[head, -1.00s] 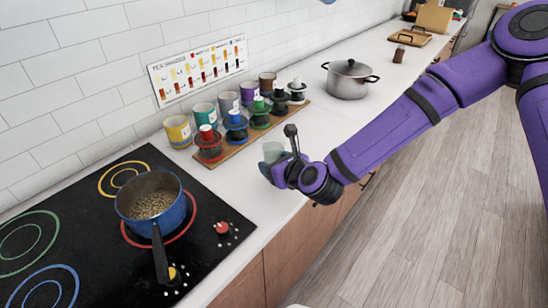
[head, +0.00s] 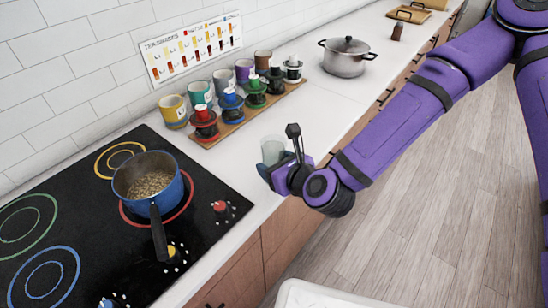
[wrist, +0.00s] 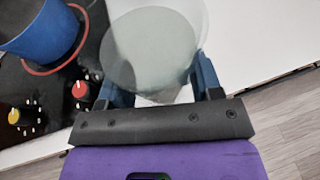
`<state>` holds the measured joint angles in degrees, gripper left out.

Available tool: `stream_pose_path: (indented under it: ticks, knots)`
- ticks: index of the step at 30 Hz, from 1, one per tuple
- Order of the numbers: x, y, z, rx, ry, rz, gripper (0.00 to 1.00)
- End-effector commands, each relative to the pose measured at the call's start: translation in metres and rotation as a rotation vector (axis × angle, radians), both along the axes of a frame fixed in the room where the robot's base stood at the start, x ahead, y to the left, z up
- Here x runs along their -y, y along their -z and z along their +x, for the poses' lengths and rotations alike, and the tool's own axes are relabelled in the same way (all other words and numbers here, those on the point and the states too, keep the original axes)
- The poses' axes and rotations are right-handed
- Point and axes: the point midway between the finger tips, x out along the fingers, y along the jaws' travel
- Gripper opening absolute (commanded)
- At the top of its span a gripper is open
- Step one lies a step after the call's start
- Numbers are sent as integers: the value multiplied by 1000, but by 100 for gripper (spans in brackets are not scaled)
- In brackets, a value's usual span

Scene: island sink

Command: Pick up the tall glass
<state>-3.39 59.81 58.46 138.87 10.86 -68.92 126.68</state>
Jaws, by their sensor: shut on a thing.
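The tall glass (head: 272,150) is clear and pale, and stands near the front edge of the white counter in the head view. It fills the top middle of the wrist view (wrist: 152,48), between the blue fingers. My gripper (head: 278,170) is shut on the glass, with one finger on each side of it. The glass looks upright. Its lower part is partly hidden by my gripper in the head view, and I cannot tell whether its base touches the counter.
A blue pot (head: 150,205) with grainy contents sits on the black cooktop (head: 90,250) at left. A wooden rack (head: 232,126) of colored cups and drippers stands behind the glass. A steel pot (head: 346,62) is farther back. A white surface (head: 320,295) shows at the bottom.

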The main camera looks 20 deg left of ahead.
Motion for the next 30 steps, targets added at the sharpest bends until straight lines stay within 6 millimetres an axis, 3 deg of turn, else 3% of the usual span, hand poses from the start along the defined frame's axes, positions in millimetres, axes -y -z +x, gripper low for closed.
stream_pose_path:
  ticks: [21,30]
  knots:
    - [8,-2,-20,0,-1,0,31]
    - [17,-4,-3,2,43,-1,31]
